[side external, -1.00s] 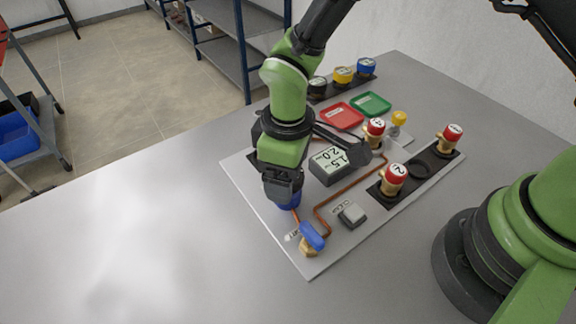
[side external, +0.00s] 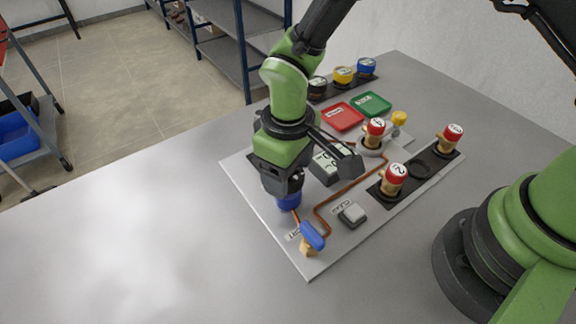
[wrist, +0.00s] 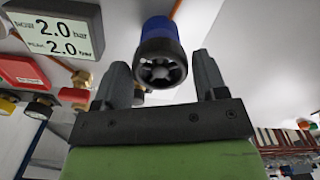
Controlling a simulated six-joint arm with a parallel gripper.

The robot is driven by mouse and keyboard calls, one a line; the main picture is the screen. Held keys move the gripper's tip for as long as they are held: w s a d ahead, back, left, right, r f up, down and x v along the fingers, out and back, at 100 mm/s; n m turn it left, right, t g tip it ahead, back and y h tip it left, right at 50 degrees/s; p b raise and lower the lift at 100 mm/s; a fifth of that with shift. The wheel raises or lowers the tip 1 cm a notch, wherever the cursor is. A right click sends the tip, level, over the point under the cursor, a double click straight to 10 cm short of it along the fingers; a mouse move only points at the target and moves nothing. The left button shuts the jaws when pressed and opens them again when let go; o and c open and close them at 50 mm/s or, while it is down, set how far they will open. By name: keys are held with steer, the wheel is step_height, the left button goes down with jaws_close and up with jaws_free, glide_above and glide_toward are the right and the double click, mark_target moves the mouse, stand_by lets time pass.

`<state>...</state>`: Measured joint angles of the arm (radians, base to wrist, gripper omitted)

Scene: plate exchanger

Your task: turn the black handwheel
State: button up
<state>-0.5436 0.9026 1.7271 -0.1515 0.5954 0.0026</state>
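The black handwheel (wrist: 160,70) shows in the wrist view as a spoked black rim on the end of a blue body (wrist: 158,30). My gripper (wrist: 160,66) is open, with one finger on each side of the wheel and a visible gap on both sides. I cannot tell how deep the fingers reach along it. In the side view my gripper (side external: 286,190) is straight above the blue body (side external: 288,203) and hides the wheel. A display (wrist: 55,32) in the wrist view reads 2.0 bar on both lines; my wrist part covers some of it in the side view.
A blue-handled valve (side external: 312,235) and a grey button (side external: 351,213) are on the panel in front. Red-capped valves (side external: 394,177), a red plate (side external: 342,116) and a green plate (side external: 370,104) are to the right and behind. The table's left side is clear.

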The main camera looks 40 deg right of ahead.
steer(key=shift+o, duration=1.1)
step_height(320, 180, up, 9)
steer(key=shift+r, duration=0.45)
